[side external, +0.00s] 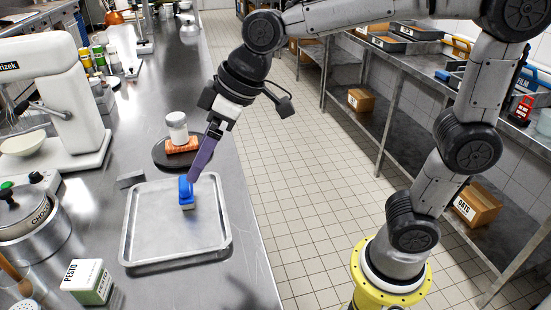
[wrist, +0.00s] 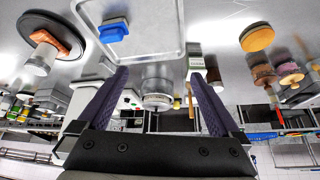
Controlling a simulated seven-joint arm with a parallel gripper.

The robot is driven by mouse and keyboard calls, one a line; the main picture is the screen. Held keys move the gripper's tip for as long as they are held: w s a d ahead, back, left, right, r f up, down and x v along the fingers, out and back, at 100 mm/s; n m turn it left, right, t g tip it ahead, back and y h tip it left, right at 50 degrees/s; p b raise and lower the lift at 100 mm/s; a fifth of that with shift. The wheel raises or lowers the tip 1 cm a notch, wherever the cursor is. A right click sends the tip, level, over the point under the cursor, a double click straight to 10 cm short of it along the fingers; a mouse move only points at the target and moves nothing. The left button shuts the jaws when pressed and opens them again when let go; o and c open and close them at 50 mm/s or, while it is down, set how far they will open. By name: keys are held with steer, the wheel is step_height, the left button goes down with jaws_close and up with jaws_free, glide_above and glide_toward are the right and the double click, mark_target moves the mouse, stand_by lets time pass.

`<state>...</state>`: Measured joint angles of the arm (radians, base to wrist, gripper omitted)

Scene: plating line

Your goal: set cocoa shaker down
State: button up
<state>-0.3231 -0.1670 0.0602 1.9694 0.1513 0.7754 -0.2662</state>
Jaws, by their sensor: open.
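The cocoa shaker seems to be the pale cylinder with a white lid (side external: 177,128), upright at the dark round board (side external: 160,159). An orange block (side external: 184,146) is at its foot; I cannot tell whether the shaker stands on it or behind it. The shaker also shows at the upper left of the wrist view (wrist: 39,62). My gripper (side external: 194,178) is over the metal tray, its purple fingers pointing down. In the wrist view the fingers (wrist: 157,72) are spread with nothing held between them. The shaker is apart from them.
A blue item with a pale base (side external: 187,192) is on the metal tray (side external: 140,255), close to my fingertips in the side view. A grey block (side external: 131,179) lies left of the board. A mixer (side external: 60,90), a pot (side external: 22,212) and a pesto box (side external: 87,282) stand to the left.

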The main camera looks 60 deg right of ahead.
steer(key=s+d+f+m+h, duration=0.1)
steer(key=s+d+f+m, duration=0.1)
steer(key=s+d, duration=0.5)
steer(key=s+d+f+m+h, duration=0.2)
steer(key=s+d, duration=0.5)
steer(key=s, duration=0.4)
steer(key=shift+f+m, duration=0.5)
steer(key=shift+m, duration=0.4)
